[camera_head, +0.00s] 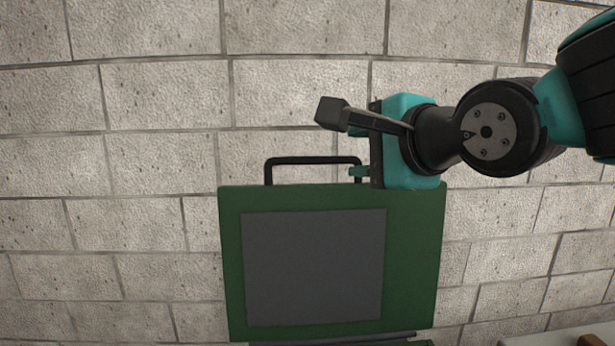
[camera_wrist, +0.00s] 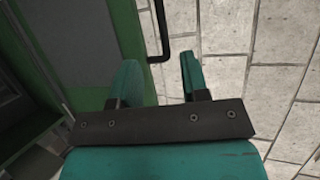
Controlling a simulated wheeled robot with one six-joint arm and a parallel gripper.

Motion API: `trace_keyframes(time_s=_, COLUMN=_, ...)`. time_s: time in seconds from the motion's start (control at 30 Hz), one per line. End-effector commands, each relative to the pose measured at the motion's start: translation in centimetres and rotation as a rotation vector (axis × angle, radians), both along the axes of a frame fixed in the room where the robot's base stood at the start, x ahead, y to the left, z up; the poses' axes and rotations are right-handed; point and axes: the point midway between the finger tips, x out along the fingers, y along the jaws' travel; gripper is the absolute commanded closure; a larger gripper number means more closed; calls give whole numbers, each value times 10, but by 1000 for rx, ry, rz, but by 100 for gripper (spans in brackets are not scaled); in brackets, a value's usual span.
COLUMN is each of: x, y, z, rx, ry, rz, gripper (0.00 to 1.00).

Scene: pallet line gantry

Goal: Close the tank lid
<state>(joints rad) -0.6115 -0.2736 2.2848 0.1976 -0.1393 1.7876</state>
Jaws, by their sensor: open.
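The tank lid (camera_head: 412,260) is a green panel with a grey inset. It stands upright, open, in front of the wall in the head view. A black bar handle (camera_head: 313,160) rises from its top edge. My gripper (camera_head: 357,172) is at the handle's right end, above the lid's top right corner, and covers part of it. In the wrist view the two teal fingers of my gripper (camera_wrist: 160,78) are apart with nothing between their pads. The handle (camera_wrist: 163,30) shows just beyond the fingertips, and the green lid (camera_wrist: 120,30) lies to the left. Contact with the handle cannot be told.
A pale block wall (camera_head: 130,90) fills the background behind the lid. A dark hinge bar (camera_head: 335,341) runs along the lid's lower edge; the tank body is mostly out of frame. A pale surface (camera_head: 555,338) shows at the bottom right. Left of the lid is clear.

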Motion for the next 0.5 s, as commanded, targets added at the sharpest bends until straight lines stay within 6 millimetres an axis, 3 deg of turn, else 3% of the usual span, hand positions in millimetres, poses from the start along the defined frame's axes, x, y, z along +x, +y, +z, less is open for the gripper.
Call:
trace_keyframes(time_s=0.03, x=2, y=1, z=-9, rx=2, ry=-4, rz=0, gripper=58)
trace_keyframes(time_s=0.37, x=14, y=6, z=-11, rx=-3, ry=-2, rz=6, gripper=58)
trace_keyframes(time_s=0.5, x=45, y=21, z=-14, rx=-7, ry=5, rz=7, gripper=58)
